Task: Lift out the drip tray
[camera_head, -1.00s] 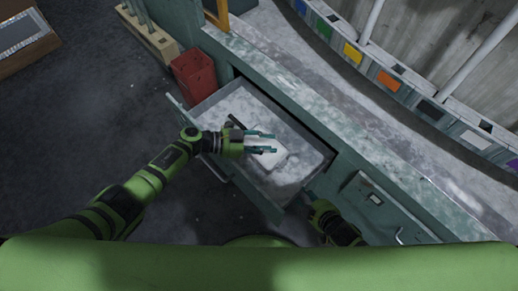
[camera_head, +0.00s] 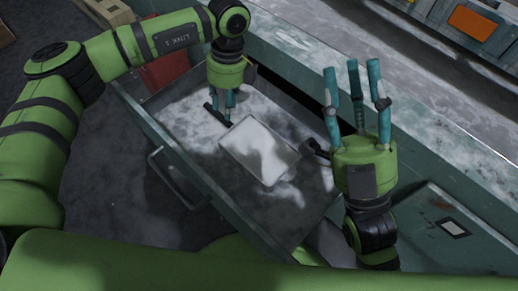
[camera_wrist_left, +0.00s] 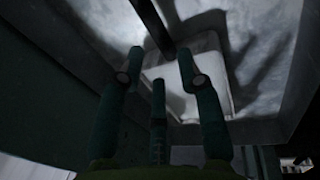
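The drip tray (camera_head: 258,152) is a shallow pale rectangular tray lying in the open drawer (camera_head: 218,196). A dark bar (camera_head: 214,114) stands off its left end, and another dark bar (camera_head: 317,150) is off its right end; I cannot tell how they join the tray. My left gripper (camera_head: 224,104) points down into the drawer by the left bar. In the left wrist view its fingers (camera_wrist_left: 160,62) are spread, with a dark bar crossing beyond them and the pale tray (camera_wrist_left: 185,85) behind. My right gripper (camera_head: 355,82) is open and empty, fingers pointing up, right of the tray.
A red bin (camera_head: 163,70) stands beyond the drawer's left end, next to a wooden block (camera_head: 108,12). The green bench (camera_head: 290,62) runs along behind the drawer. A drawer handle (camera_head: 165,178) sticks out in front.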

